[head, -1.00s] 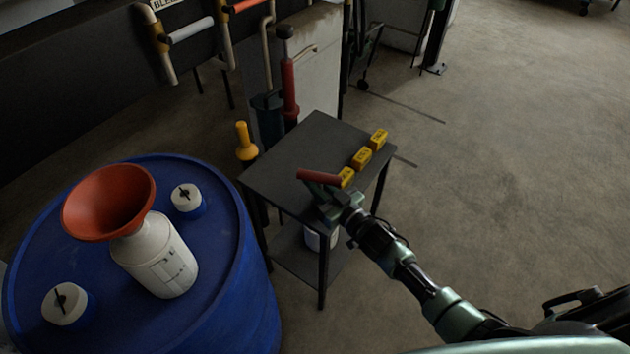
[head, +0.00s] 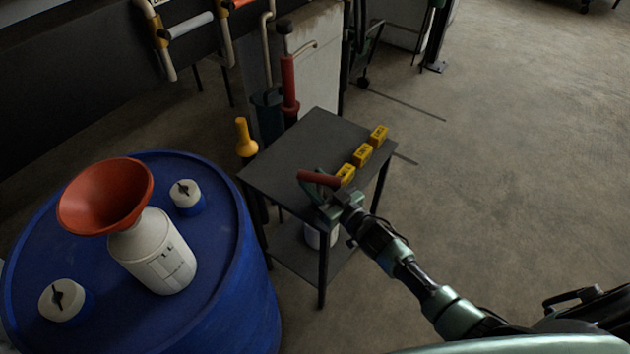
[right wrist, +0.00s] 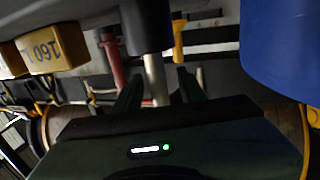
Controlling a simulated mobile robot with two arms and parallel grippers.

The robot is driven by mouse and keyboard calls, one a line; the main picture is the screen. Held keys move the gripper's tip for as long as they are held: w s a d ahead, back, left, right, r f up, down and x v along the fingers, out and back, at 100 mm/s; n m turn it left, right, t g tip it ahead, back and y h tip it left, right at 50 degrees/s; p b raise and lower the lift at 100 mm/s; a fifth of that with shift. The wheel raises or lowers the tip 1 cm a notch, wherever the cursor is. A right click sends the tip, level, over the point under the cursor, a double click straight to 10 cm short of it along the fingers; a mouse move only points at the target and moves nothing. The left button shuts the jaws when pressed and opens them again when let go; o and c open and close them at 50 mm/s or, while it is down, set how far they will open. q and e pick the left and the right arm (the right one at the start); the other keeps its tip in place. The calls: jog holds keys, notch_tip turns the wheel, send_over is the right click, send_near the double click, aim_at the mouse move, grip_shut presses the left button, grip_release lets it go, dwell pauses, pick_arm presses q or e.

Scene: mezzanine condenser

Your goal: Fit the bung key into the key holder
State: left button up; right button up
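A dull red bar (head: 318,179), apparently the bung key's handle, lies almost level at my right gripper (head: 322,190), above the front edge of the small dark table (head: 300,150). In the right wrist view a pale metal shaft (right wrist: 155,82) stands between the two fingers, with a gap visible beside it; the fingers look spread. The shaft meets a wide dark cylinder (right wrist: 146,25), perhaps the key holder. I cannot tell how deep it sits, and the gripper's body hides the shaft's other end. My left gripper is not in view.
Several yellow numbered blocks (head: 362,156) line the table's right side, one close to my right gripper. A blue drum (head: 225,260) with a white bottle (head: 152,255) and red funnel (head: 105,196) stands at left. A red pump (head: 289,85) stands behind the table.

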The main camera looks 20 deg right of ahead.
jog(key=shift+v, duration=3.9)
